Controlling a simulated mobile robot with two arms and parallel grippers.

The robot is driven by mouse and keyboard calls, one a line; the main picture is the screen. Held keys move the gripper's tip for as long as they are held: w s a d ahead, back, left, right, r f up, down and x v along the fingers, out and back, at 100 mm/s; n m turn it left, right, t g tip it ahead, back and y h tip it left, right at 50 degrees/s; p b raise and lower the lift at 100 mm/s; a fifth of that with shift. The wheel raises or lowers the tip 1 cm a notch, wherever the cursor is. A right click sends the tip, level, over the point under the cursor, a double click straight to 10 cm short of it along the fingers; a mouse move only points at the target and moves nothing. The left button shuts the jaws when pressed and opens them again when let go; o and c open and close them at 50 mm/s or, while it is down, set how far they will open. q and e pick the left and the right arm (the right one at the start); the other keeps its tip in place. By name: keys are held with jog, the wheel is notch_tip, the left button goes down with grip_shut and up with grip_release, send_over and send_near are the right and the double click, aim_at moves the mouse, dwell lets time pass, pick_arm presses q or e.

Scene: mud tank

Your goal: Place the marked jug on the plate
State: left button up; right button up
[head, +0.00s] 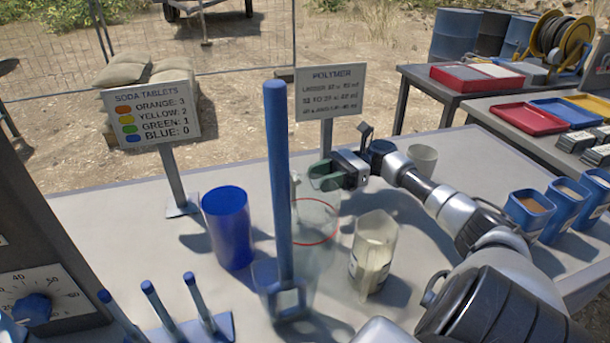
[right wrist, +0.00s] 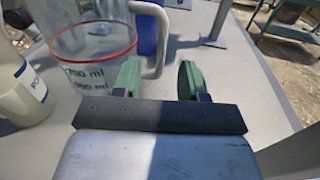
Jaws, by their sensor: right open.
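The marked jug (head: 318,238) is clear, with a red ring around it, and stands upright on the table behind a clear vessel. In the right wrist view the jug (right wrist: 85,35) shows a red line above "750 ml" and a pale handle (right wrist: 160,45). My right gripper (head: 324,177) is at the jug's far side, near its upper part. In the right wrist view its green fingers (right wrist: 159,80) are apart, with the handle ahead of the gap; I cannot tell if they touch it. I cannot make out a plate for certain. My left gripper is out of view.
A blue paddle (head: 279,180) stands in the clear vessel (head: 265,290) in front. A blue cup (head: 228,228) is left of the jug. A labelled pale container (head: 374,245) is right. Sign posts stand behind. A dial box (head: 45,300) is at left, blue bins (head: 530,210) at right.

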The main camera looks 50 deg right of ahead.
aim_at(293, 187)
jog(key=x, duration=0.7)
jog(key=shift+w+d+f, duration=0.1)
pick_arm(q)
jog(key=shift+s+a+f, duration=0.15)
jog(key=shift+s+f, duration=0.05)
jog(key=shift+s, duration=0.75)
pick_arm(e)
jog(key=c, duration=0.6)
grip_shut()
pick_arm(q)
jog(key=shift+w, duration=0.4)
